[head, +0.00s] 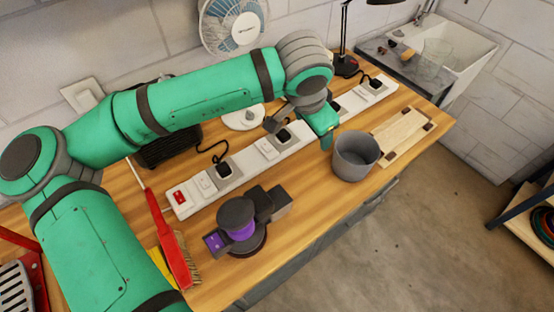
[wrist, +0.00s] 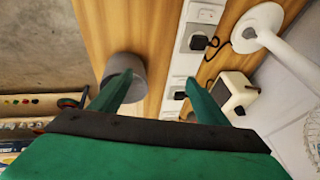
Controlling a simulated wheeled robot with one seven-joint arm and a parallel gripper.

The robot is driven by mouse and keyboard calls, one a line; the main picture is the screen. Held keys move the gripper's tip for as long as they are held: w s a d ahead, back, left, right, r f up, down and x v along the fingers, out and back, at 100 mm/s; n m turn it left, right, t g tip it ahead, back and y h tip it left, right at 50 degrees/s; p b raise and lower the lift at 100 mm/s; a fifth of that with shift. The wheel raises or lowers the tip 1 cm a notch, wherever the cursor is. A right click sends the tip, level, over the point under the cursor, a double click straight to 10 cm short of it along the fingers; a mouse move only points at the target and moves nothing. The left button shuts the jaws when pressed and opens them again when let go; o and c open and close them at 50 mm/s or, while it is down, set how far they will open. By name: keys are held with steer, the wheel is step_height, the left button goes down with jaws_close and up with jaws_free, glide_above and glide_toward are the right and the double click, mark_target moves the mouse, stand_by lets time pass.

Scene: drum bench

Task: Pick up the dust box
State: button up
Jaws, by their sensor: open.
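A purple and black sander (head: 238,228) stands on the wooden bench in the head view. A dark grey block, which looks like the dust box (head: 281,199), sits at its right side; I cannot tell how it is attached. My gripper (head: 326,132) is over the bench to the upper right of the sander, apart from it, close behind a grey cup. In the wrist view my gripper (wrist: 158,80) is open, with nothing between its two green fingers. The sander and dust box do not show in the wrist view.
The open grey cup (head: 356,157) stands near the bench's front edge; it also shows in the wrist view (wrist: 128,64). A white power strip (head: 240,170) with plugs runs behind the sander. A red brush (head: 170,245) lies left. A wooden board (head: 404,135) lies right. A fan (head: 233,28) stands behind.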

mark_target(283, 194)
steer(key=s+a+f+g, duration=0.1)
steer(key=s+a, duration=0.1)
steer(key=s, duration=0.1)
steer(key=s+a+f+g+y, duration=0.1)
steer(key=s+a, duration=0.2)
steer(key=s, duration=0.1)
steer(key=s+a+f+g+y, duration=0.1)
steer(key=s+a+f+g, duration=0.1)
steer(key=s, duration=0.2)
steer(key=shift+a+f+n, duration=0.1)
steer(key=shift+a+n, duration=0.15)
steer(key=shift+n, duration=0.15)
step_height(283, 194, down, 4)
steer(key=shift+f, duration=0.55)
steer(key=shift+a+f, duration=0.1)
steer(key=shift+f, duration=0.35)
steer(key=f, duration=0.1)
steer(key=d+f, duration=0.1)
steer(key=f, duration=0.1)
steer(key=shift+w+f, duration=0.1)
steer(key=shift+f, duration=0.1)
steer(key=shift+a+f, duration=0.1)
steer(key=shift+f, duration=0.45)
steer(key=c, duration=1)
